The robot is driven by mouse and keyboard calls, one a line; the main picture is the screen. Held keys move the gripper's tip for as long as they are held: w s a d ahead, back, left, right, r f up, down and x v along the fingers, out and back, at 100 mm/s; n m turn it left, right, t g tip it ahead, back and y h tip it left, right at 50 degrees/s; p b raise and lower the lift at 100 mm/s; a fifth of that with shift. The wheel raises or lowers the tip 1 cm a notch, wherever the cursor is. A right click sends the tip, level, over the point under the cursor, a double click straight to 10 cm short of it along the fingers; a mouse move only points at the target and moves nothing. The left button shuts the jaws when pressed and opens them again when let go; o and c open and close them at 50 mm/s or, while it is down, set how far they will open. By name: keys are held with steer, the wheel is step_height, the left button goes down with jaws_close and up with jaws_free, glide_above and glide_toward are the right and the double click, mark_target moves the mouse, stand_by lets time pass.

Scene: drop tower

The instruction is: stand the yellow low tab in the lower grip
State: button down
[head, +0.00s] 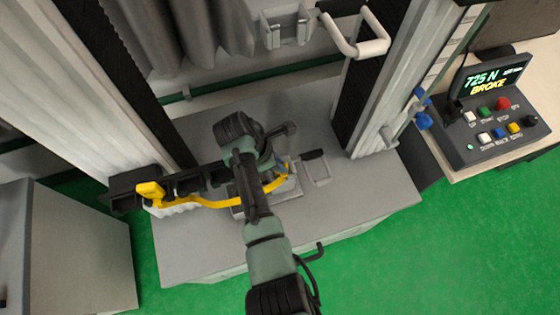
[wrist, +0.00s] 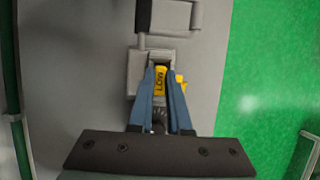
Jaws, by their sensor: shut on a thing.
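The yellow low tab (wrist: 160,82), marked LOW, shows between the two blue fingers of my gripper (wrist: 160,76) in the wrist view. My gripper is shut on it. The tab's far end is at the slot of the lower grip (wrist: 136,76), a grey block on the machine base. I cannot tell how deep the tab sits in the slot or whether it touches the bottom.
A grey upper fixture (head: 287,27) and a looped handle (head: 355,45) are above. Tall columns flank the base (head: 190,255). The console (head: 495,115) reads 725 N, BROKE.

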steer(key=c, duration=0.8)
jaws_free()
steer(key=v, duration=1.3)
steer(key=shift+d, duration=0.1)
